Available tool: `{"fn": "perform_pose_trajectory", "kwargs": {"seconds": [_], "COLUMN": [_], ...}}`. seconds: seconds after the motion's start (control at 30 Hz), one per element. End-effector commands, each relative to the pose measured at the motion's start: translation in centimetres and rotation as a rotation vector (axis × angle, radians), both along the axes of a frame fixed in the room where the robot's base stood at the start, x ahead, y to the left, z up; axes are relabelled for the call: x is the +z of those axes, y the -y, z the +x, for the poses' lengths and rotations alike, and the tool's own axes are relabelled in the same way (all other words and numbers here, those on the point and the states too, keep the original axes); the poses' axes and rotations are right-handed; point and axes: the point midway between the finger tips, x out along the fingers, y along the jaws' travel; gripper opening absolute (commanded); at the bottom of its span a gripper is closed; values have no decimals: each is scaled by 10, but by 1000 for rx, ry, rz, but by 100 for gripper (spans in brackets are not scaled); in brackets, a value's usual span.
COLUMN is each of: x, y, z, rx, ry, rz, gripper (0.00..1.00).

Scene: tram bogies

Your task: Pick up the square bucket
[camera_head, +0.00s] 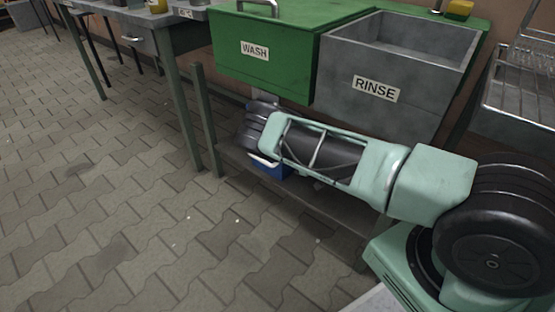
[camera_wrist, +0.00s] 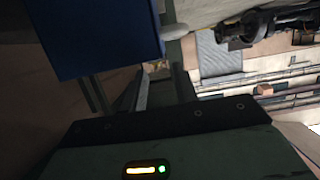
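A blue box-shaped thing with a pale edge, which looks like the square bucket (camera_head: 268,168), shows low under the sinks in the head view, partly hidden behind my arm. In the wrist view, a large flat blue face (camera_wrist: 95,38) fills the upper left, close to the camera and tilted. My gripper reaches under the sinks and its fingers are hidden behind my arm in the head view. In the wrist view, narrow strips (camera_wrist: 162,88) stand beyond its dark body, below and right of the blue face. I cannot tell which are fingers. Nothing is clearly held.
A green WASH sink (camera_head: 262,55) and a grey RINSE sink (camera_head: 390,85) hang above my arm. A lower shelf (camera_head: 315,205) and a table leg (camera_head: 206,120) are close to it. A wire rack (camera_head: 520,85) stands right. The paved floor (camera_head: 110,190) at left is clear.

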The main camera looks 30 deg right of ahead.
Motion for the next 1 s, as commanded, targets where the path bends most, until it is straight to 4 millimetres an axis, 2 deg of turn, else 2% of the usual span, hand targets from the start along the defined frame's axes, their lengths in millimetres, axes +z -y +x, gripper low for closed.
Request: {"fn": "perform_pose_trajectory", "kwargs": {"seconds": [0.1, 0.37, 0.7, 0.97, 1.0], "x": [-9, -13, -22, -20, -20], "y": [-9, -16, -36, -37, -37], "z": [18, 34, 72, 75, 75], "rx": [4, 1, 1, -3, -3], "ry": [1, 0, 1, -1, -1], "rz": [0, 0, 1, 1, 1], "gripper": [29, 29, 29, 29, 26]}}
